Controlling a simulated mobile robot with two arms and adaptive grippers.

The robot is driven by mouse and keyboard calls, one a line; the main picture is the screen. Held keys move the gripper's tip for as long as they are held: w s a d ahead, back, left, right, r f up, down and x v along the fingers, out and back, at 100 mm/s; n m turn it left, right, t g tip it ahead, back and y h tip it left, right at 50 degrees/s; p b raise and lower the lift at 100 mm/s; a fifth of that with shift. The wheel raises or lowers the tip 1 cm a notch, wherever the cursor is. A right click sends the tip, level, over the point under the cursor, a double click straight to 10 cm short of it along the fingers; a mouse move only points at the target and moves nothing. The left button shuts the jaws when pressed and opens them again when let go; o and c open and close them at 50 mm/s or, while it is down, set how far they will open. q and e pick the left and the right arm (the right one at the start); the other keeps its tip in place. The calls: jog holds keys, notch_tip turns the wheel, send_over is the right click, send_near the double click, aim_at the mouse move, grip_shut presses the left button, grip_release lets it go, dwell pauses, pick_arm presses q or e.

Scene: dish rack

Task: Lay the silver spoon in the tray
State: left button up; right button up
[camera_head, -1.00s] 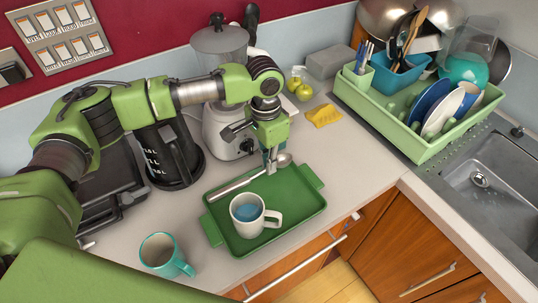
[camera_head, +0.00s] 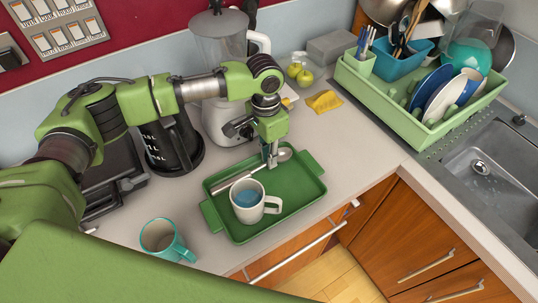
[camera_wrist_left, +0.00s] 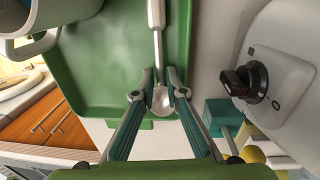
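The silver spoon (camera_head: 240,179) lies along the back part of the green tray (camera_head: 294,208), its bowl toward the tray's right end. My left gripper (camera_head: 270,161) points down over the spoon near its bowl. In the left wrist view, the two fingers (camera_wrist_left: 159,76) stand on either side of the spoon's neck (camera_wrist_left: 158,62) with a gap on each side, so the gripper looks open. The spoon appears to rest on the tray; exact contact is hard to see. My right gripper is not in view.
A white mug (camera_head: 250,212) stands on the tray in front of the spoon. A teal mug (camera_head: 160,238) stands left of the tray. A blender (camera_head: 218,125) and a black kettle (camera_head: 172,150) are behind. A dish rack (camera_head: 440,128) is at the right.

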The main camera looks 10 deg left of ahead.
pick_arm(q)
jog(key=shift+o, duration=0.5)
jog(key=o, duration=0.5)
jog(key=r, duration=1.2)
jog(key=shift+w+a, duration=0.25)
jog(key=shift+w, duration=0.05)
